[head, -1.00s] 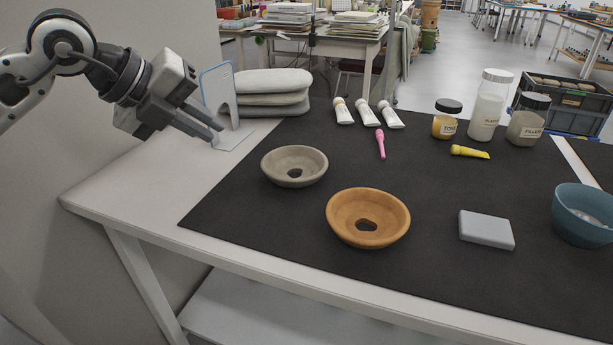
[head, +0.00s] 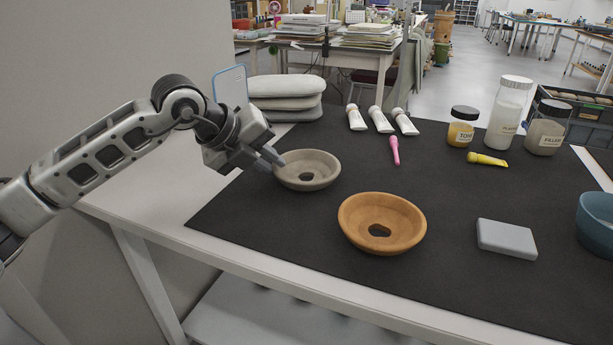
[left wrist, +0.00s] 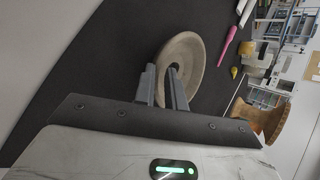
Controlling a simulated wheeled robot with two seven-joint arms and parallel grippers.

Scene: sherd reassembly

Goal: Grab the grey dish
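The grey dish (head: 322,171), a shallow round bowl with a hole in its bottom, stands upright on the dark mat (head: 290,235). My left gripper (head: 275,158) is at its left rim. Whether either finger touches the dish I cannot tell. My right gripper is not in view.
An orange-brown dish (head: 352,225) with a hole stands right of the grey one. Behind are a pink tool (head: 394,150), white tubes (head: 380,120), jars (head: 509,108) and stacked grey pads (head: 285,87). A grey block (head: 506,238) and a blue bowl (head: 597,215) are at right.

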